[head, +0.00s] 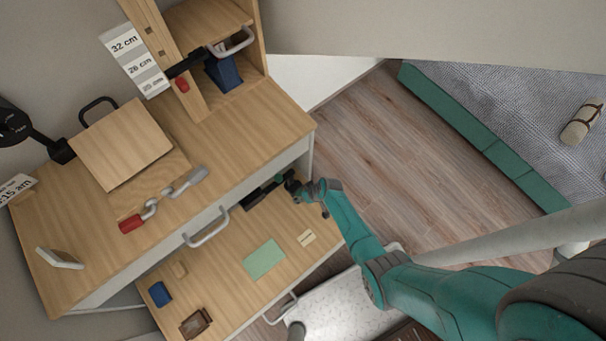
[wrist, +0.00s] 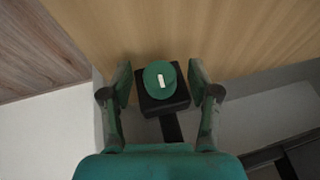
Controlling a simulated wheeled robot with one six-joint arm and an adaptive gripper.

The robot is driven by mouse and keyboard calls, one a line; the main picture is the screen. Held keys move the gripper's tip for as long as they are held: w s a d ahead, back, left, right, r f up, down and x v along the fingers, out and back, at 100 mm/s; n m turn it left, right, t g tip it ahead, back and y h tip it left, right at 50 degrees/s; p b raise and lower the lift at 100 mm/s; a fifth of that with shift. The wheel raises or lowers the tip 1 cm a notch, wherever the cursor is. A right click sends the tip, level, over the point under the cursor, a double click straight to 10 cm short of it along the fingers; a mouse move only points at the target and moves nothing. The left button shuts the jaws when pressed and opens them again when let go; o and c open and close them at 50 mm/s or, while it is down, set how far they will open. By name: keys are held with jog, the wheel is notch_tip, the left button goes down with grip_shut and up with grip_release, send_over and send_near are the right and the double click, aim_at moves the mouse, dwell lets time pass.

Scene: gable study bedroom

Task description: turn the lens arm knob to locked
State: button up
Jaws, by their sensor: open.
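A round green knob (wrist: 158,76) with a short white mark sits on a black block (wrist: 165,101) in the wrist view. The white mark points nearly up and down in that picture. A dark bar runs from the block toward the camera. My gripper (wrist: 160,80) is open, with one finger on each side of the knob and small gaps visible. In the head view, my gripper (head: 292,184) is at the right end of a dark bar (head: 262,191) by the desk's right front. The knob is mostly hidden there, and no locked marking can be read.
An open drawer (head: 215,284) holds a green pad (head: 263,259), a blue block (head: 160,294) and small items. Its handle (head: 281,309) sticks out in front. The desk (head: 245,130) bears a tilted board (head: 120,142) and a red-ended latch (head: 131,224). Bare floor (head: 385,150) lies right.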

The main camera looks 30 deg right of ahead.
jog(key=c, duration=1.2)
jog(key=shift+o, duration=0.2)
jog(key=shift+d, duration=0.1)
jog(key=shift+d+y, duration=0.15)
jog(key=shift+y, duration=0.65)
jog(key=shift+f+m+y, duration=0.1)
jog(key=shift+m+y, duration=0.4)
jog(key=shift+y, duration=0.8)
jog(key=o, duration=1.2)
jog(key=shift+c, duration=0.2)
